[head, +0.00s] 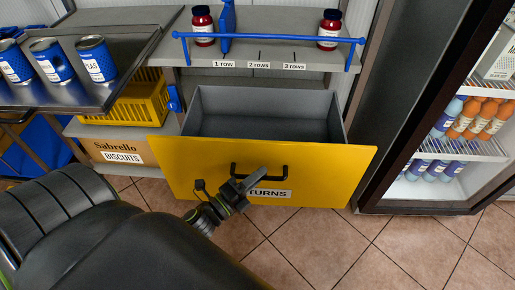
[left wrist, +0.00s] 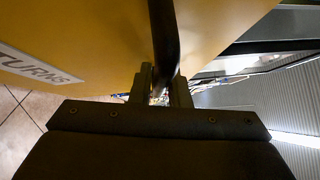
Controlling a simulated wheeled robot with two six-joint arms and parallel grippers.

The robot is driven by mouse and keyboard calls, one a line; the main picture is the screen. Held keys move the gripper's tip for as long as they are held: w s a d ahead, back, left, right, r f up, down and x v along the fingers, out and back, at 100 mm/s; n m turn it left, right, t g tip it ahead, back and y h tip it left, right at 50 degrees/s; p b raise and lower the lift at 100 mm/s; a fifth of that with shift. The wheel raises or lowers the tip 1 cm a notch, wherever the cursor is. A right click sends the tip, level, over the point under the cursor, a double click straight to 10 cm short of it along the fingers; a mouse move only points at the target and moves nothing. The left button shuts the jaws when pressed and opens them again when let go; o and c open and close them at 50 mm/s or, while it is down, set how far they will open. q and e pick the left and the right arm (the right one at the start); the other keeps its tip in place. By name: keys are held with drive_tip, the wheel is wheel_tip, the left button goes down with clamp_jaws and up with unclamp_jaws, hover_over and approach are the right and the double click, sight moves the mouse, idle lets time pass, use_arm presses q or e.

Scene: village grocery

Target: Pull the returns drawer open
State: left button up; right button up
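The yellow-fronted returns drawer (head: 190,165) stands pulled out from the shelf unit, and its empty grey inside shows from above. Its black bar handle (head: 260,166) is on the front, above a partly covered white label (head: 272,194). My left gripper (head: 252,181) is at the handle, in front of the drawer. In the left wrist view, the handle bar (left wrist: 165,40) runs between the two fingers (left wrist: 163,88), which appear closed on it. The yellow front (left wrist: 95,35) and label (left wrist: 38,62) show there too. My right gripper is not in view.
A tray (head: 105,92) with several blue cans is at upper left, above a yellow crate (head: 139,108) and a biscuits box (head: 122,152). A shelf (head: 265,58) with two red jars and a blue rail is above. A fridge (head: 415,150) stands right. Floor in front is clear.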

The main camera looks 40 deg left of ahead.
use_arm(q)
drive_tip(key=o, duration=0.3)
